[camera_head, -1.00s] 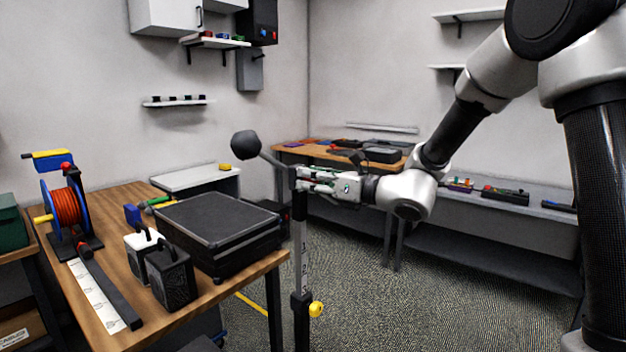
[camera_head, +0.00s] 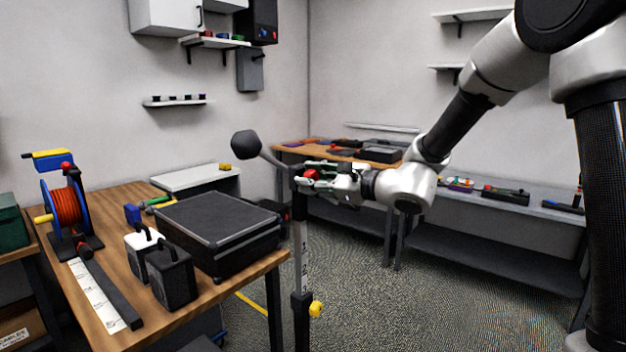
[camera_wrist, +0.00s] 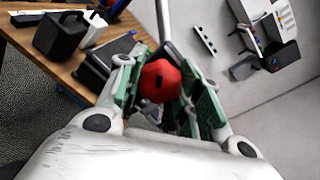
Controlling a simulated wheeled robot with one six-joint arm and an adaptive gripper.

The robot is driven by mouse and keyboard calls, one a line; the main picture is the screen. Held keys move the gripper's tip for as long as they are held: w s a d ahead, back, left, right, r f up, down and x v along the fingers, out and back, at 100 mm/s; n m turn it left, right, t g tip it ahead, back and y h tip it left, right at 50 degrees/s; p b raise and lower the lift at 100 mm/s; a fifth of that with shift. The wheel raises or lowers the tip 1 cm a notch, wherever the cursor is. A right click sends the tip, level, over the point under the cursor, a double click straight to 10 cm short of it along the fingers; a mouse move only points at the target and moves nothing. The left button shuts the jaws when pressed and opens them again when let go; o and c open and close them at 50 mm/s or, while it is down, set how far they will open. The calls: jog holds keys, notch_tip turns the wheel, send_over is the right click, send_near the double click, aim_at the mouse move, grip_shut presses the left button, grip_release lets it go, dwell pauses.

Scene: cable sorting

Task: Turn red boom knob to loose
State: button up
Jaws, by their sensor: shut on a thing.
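The red boom knob (camera_head: 311,174) is at the top of the stand's post (camera_head: 301,240), where the boom (camera_head: 272,160) meets it. The boom slants up and left to a dark grey rounded head (camera_head: 245,144). My gripper (camera_head: 309,175) reaches in from the right and is shut on the red knob. In the wrist view the knob (camera_wrist: 160,81) sits between the two green-padded fingers (camera_wrist: 164,92), its dark slot facing the camera. The knob's far side and the joint behind it are mostly hidden.
A yellow knob (camera_head: 316,309) is lower on the post. The wooden table (camera_head: 232,286) at left holds a black case (camera_head: 217,228), two dark and white boxes and an orange cable reel (camera_head: 66,206). A bench (camera_head: 480,215) runs behind my arm.

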jog(key=n, duration=0.5)
jog(key=shift+r, duration=0.1)
jog(key=shift+a+n+t+h, duration=0.1)
jog(key=shift+n+t+h, duration=0.35)
jog(key=shift+n, duration=1.55)
jog(key=o, duration=1.1)
jog(key=shift+c, duration=0.2)
jog(key=shift+s, duration=0.1)
jog(key=v, duration=1.2)
